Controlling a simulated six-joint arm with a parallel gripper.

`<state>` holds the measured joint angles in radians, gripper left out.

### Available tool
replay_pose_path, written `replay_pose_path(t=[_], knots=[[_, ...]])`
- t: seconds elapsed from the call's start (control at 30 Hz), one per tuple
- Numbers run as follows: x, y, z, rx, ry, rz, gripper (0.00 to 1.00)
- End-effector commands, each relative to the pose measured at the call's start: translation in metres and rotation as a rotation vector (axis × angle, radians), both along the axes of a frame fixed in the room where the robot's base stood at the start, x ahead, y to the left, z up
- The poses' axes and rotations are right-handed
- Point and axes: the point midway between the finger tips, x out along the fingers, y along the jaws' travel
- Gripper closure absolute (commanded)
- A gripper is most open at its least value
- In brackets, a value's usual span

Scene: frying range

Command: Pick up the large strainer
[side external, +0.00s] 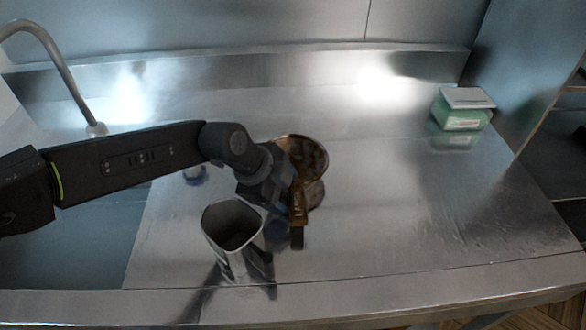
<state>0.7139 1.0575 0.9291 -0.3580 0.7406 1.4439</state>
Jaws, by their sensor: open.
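A round vessel with a brownish, shiny inside (312,160) stands on the steel counter just beyond my wrist. It may be the large strainer, but mesh cannot be made out. A narrow brown piece hangs down in front of it, and I cannot tell whether it is a handle. My gripper (290,208) points down close in front of this vessel and partly covers it. It is open, and its fingertips are hard to tell from the dark parts around them. Contact with the vessel cannot be made out.
A grey metal container (226,256), open at the top, stands just left of and nearer than my gripper. A green and white box (462,110) sits at the back right. A curved tap (62,66) and sink are at left. The right of the counter (420,215) is clear.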

Motion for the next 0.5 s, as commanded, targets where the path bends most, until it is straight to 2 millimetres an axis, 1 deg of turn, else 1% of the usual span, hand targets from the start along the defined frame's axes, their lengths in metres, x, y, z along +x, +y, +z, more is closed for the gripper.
replay_pose_path(t=[0.17,0.5], knots=[[-0.0001,-0.0001,0.0002,0.0,0.0,0.0,0.34],[-0.0001,0.0,0.0005,0.0,0.0,0.0,0.66]])
